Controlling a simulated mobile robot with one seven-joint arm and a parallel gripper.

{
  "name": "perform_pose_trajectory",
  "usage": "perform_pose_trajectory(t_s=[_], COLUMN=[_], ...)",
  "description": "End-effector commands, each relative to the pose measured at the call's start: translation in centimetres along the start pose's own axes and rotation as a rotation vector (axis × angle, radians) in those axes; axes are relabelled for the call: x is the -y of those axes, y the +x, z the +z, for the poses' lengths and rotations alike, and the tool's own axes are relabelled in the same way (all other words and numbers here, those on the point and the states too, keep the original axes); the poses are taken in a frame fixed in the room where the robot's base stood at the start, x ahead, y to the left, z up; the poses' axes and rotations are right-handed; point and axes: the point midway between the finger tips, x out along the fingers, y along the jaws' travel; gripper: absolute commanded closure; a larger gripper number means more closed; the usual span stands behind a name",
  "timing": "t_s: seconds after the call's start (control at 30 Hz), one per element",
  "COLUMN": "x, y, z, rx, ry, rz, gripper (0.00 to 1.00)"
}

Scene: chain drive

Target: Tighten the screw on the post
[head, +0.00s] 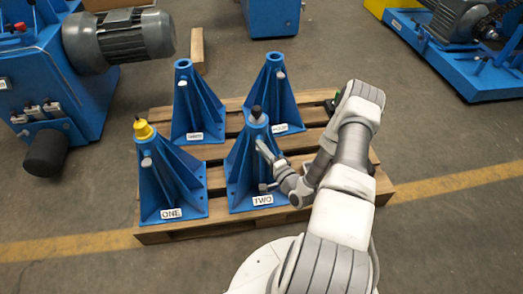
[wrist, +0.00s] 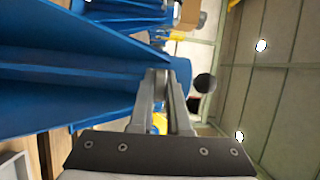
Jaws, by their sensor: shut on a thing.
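The blue post labelled TWO (head: 243,180) stands upright at the front right of the pallet. A grey piece with a black knob (head: 256,112) sits in its top; the knob also shows in the wrist view (wrist: 205,83). My gripper (head: 261,143) reaches from the right to the upper front of this post, just below its collar. In the wrist view the fingers (wrist: 163,82) point at the blue post (wrist: 90,75) close under its top. They are shut on the post's screw, which is mostly hidden between the fingertips.
Post ONE (head: 172,185) with a yellow top stands to the left. Two more blue posts (head: 195,105) (head: 273,90) stand behind, all on a wooden pallet (head: 160,236). Blue machines with motors (head: 118,38) stand at the back left and right. The floor in front is clear.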

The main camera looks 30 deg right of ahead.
Motion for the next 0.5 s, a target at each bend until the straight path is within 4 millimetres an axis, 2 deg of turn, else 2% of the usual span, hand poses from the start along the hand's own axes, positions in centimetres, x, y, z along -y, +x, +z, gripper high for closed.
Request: perform_pose_trajectory(t_s=[0.5], x=[-0.11], y=[-0.21], z=[0.33], rx=[0.006], ry=[0.057], rz=[-0.016], gripper=[1.0])
